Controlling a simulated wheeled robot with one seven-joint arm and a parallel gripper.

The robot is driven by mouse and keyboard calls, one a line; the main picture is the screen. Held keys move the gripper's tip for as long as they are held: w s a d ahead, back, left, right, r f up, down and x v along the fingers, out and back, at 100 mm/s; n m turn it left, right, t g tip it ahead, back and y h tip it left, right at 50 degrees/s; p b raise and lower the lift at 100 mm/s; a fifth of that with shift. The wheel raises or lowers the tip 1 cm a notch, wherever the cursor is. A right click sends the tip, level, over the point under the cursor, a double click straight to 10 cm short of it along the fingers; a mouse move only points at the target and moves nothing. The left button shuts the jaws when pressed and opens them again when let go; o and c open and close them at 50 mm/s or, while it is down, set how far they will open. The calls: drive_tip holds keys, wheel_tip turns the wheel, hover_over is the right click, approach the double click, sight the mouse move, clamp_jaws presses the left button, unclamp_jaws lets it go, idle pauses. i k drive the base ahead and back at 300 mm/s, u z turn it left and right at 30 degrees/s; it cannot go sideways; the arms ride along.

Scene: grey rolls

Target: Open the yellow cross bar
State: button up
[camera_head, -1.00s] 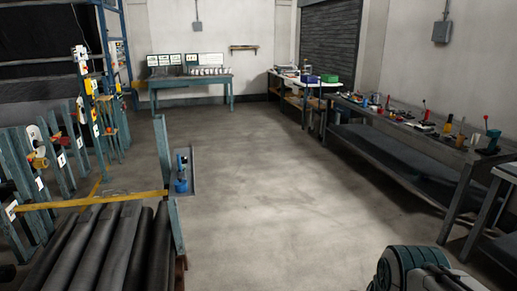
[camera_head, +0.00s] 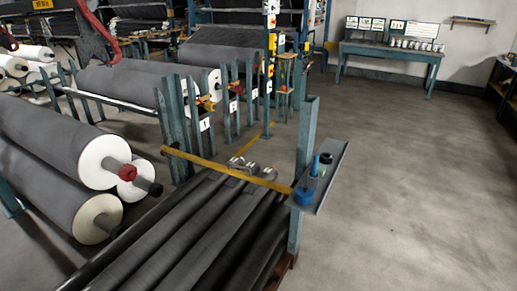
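The yellow cross bar (camera_head: 222,169) spans from a blue-green post (camera_head: 172,125) on the left to another blue-green post (camera_head: 305,140) on the right. It lies across, above a stack of long dark grey rolls (camera_head: 190,235), and slopes slightly down to the right. It looks closed across the gap between the posts. Its right end meets the post beside a small tray (camera_head: 325,180) that holds a blue item (camera_head: 303,195). My gripper is not in view.
Large grey rolls with white cores (camera_head: 100,160) lie at the left. Upright posts with numbered tags (camera_head: 205,124) and more rolls stand behind. Open concrete floor (camera_head: 420,190) lies to the right.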

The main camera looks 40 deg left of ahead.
sight(277, 186)
drive_tip(key=u, duration=0.55)
drive_tip(key=i, duration=1.5)
drive_tip(key=u, duration=0.6)
drive_tip(key=i, duration=0.6)
